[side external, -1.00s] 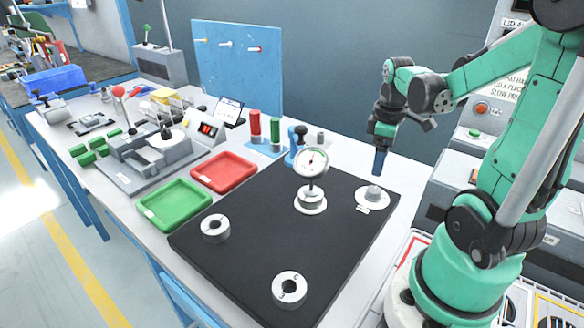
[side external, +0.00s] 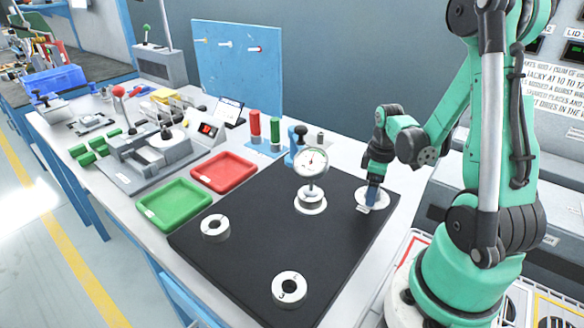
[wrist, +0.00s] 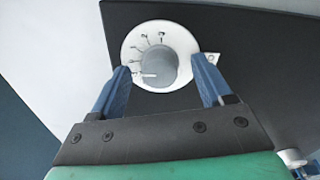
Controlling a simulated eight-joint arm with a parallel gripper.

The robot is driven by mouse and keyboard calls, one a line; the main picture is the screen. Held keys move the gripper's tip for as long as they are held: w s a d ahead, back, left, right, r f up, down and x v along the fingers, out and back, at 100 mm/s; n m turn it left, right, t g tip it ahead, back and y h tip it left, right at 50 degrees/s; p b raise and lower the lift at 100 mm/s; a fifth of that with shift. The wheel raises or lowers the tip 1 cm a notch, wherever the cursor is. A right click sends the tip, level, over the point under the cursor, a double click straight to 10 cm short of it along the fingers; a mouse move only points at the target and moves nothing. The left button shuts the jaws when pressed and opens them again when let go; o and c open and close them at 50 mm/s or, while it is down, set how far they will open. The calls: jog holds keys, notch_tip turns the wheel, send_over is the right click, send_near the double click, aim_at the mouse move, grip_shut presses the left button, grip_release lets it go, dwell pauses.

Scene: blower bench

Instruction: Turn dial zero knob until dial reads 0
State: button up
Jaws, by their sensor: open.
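The knob (wrist: 154,67) is a grey round cap on a white numbered plate (wrist: 135,42), on the back right of the black mat. In the side view the knob is mostly hidden by my gripper (side external: 372,196); its white plate (side external: 386,199) shows around the fingertips. In the wrist view my gripper (wrist: 161,72) is open, with one blue finger on each side of the knob; I cannot tell whether they touch it. A pointer mark lies at the knob's lower left. The dial gauge (side external: 312,162) stands upright on a round base; its reading is too small to tell.
The black mat (side external: 262,255) also holds two white ring-shaped parts (side external: 215,228) (side external: 289,289). A green tray (side external: 174,206) and a red tray (side external: 224,172) lie left of it. The mat's middle is clear.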

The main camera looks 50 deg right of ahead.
grip_shut()
jog(key=shift+m, duration=2.9)
grip_release()
